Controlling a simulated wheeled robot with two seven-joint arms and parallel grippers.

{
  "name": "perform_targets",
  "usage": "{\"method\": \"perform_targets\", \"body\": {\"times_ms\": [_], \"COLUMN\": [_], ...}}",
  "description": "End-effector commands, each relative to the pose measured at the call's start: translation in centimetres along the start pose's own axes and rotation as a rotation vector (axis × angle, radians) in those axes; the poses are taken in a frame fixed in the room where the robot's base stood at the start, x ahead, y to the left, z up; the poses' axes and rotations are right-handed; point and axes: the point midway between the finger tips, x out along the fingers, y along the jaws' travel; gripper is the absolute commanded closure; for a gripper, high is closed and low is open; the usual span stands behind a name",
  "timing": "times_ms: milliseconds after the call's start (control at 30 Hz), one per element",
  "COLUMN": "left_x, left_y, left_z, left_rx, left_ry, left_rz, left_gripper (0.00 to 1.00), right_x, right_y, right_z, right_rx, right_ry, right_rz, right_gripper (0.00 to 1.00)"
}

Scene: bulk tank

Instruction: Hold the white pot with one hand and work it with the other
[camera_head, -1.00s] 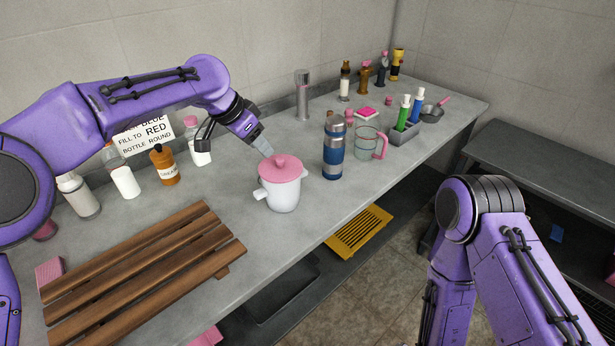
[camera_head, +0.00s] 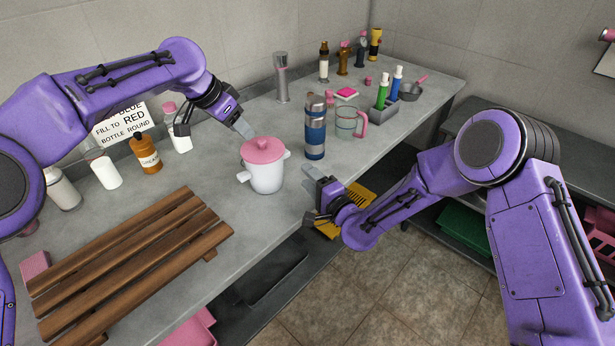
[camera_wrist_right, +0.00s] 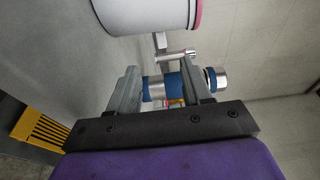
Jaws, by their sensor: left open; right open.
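The white pot (camera_head: 266,177) with a pink lid (camera_head: 263,150) stands upright on the grey counter, with a white handle on each side. My left gripper (camera_head: 246,131) is open just behind and left of the lid; whether it touches the pot is unclear. My right gripper (camera_head: 313,181) is open and empty at the counter's front edge, right of the pot. In the right wrist view the pot (camera_wrist_right: 145,14) hangs in at the top, with its handle (camera_wrist_right: 176,53) near the space between the open fingers (camera_wrist_right: 160,80).
A blue and steel flask (camera_head: 315,130) stands right of the pot, with a clear jug (camera_head: 348,122) beyond. A wooden slatted rack (camera_head: 130,260) lies at front left. Several bottles, including a brown one (camera_head: 147,155), line the wall. A yellow grate (camera_head: 352,195) lies below the counter edge.

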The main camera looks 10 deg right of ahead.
Motion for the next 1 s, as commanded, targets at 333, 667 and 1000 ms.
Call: {"method": "perform_targets", "body": {"times_ms": [333,667,1000], "left_x": [0.0,0.0,0.0], "left_y": [0.0,0.0,0.0], "left_z": [0.0,0.0,0.0], "left_rx": [0.000,0.000,0.000], "left_ry": [0.000,0.000,0.000], "left_rz": [0.000,0.000,0.000], "left_gripper": [0.57,0.57,0.57], "right_x": [6.2,10.2,10.3], "right_y": [0.1,0.0,0.0], "right_z": [0.2,0.1,0.1], "right_rx": [0.000,0.002,0.002], "right_ry": [-0.003,-0.002,-0.002], "right_rz": [-0.005,-0.002,-0.002], "right_gripper": [0.51,0.51,0.84]}}
